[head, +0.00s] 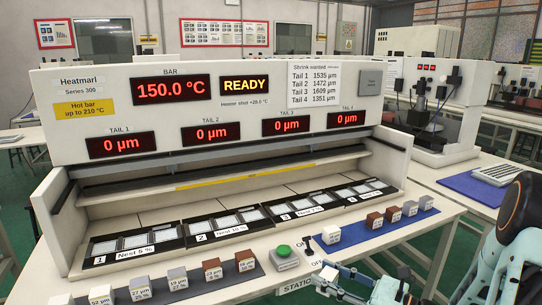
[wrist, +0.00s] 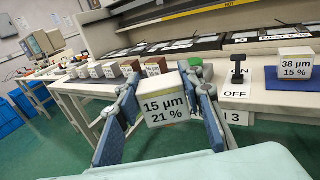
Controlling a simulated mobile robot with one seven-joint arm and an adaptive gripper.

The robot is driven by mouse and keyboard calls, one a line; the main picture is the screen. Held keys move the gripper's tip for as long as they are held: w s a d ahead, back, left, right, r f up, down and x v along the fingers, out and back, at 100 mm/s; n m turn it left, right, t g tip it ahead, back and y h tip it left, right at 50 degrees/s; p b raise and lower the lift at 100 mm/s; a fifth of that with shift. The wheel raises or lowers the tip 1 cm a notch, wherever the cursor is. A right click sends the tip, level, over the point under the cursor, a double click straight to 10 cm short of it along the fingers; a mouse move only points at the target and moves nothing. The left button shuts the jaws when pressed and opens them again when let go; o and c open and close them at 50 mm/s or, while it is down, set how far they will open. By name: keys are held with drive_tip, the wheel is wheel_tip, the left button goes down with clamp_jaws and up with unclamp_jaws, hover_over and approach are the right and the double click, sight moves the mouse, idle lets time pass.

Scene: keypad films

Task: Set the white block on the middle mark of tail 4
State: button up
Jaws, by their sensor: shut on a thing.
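A white block labelled 15 µm, 21 % (wrist: 165,109) is between the two fingers of my gripper (wrist: 163,105) in the wrist view. The fingers are shut on its sides and it hangs in front of the bench edge. In the head view my gripper (head: 330,276) is low at the bottom, right of centre, with the white block (head: 328,272) small at its tips. The tail 4 nest (head: 338,196) is the rightmost black strip in the machine, with several pale windows. Its middle window (head: 361,190) shows no block on it. My gripper is well in front of it and apart.
Blocks stand on the left dark mat (head: 205,287) and the right blue mat (head: 360,237), in front of the nests. A green button (head: 283,250) and an ON/OFF lever (head: 309,245) stand between the mats. The hot bar (head: 245,174) spans above the nests.

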sight(326, 273)
drive_tip(key=shift+w+a+r+m+t+h+p, duration=0.1)
drive_tip(key=shift+a+r+m+t+h+p, duration=0.1)
drive_tip(key=shift+r+p, duration=0.65)
drive_tip(key=shift+a+r+m+t+h+p, duration=0.1)
drive_tip(key=shift+r+t+p, duration=0.1)
drive_tip(key=shift+r+p, duration=0.65)
wheel_tip(326, 273, up, 11)
drive_tip(key=m+t+h+p, duration=0.4)
drive_tip(key=h+p, duration=0.1)
drive_tip(key=p, duration=1.2)
drive_tip(key=shift+d+f, duration=0.2)
drive_tip(key=shift+f, duration=0.15)
